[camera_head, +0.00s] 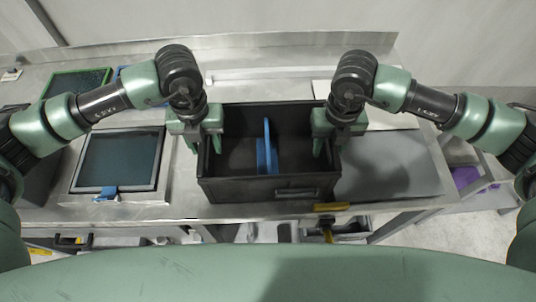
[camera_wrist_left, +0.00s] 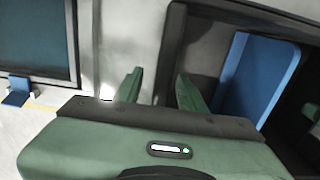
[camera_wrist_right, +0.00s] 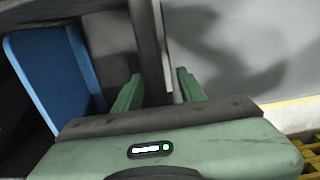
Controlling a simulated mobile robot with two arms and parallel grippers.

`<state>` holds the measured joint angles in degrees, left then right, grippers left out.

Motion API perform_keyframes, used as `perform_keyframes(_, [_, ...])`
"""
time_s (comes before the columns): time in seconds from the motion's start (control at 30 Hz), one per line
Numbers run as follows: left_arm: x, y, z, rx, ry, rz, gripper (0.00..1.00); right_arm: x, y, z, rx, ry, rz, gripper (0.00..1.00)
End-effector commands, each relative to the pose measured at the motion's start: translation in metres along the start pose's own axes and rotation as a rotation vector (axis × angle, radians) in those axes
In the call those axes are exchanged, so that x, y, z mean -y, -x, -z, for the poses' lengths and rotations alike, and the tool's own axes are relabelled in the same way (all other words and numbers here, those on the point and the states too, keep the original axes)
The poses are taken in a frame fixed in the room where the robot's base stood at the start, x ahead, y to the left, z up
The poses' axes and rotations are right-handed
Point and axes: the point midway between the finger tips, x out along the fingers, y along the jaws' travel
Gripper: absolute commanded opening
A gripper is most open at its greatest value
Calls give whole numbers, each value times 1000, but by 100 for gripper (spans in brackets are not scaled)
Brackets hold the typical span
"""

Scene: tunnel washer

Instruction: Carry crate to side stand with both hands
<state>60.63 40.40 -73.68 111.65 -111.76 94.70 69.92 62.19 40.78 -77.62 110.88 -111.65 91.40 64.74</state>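The black crate (camera_head: 235,189) stands on the metal counter in the middle of the head view, with a blue upright piece (camera_head: 267,150) inside. My left gripper (camera_head: 203,143) is at its left wall. In the left wrist view, the open fingers (camera_wrist_left: 160,92) straddle that wall, with gaps visible. My right gripper (camera_head: 330,141) is at the right wall. In the right wrist view, its open fingers (camera_wrist_right: 158,90) also straddle the wall, with gaps visible. I cannot tell for sure which surface is the side stand.
A dark framed panel (camera_head: 117,160) with a blue tab lies left of the crate. A flat grey surface (camera_head: 395,168) to the right is clear. A green-rimmed tray (camera_head: 75,84) is at the back left. A yellow-handled item (camera_head: 331,207) is at the front edge.

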Motion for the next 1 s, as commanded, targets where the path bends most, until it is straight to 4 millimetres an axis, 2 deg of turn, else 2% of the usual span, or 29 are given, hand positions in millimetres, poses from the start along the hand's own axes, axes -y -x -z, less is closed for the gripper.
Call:
perform_keyframes(0.1, [0, 0, 0, 0, 0, 0, 40, 0, 0, 0, 0, 0, 0, 40])
perform_keyframes(0.23, [0, 0, 0, 0, 0, 0, 4, 0, 0, 0, -1, 0, 0, 4])
perform_keyframes(0.27, [0, 0, 0, 0, 0, 0, 0, 0, 0, 0, -1, 0, 0, 0])
perform_keyframes(1.0, [0, 1, 0, 1, 0, 0, 0, 0, 1, 0, 0, 0, 0, 0])
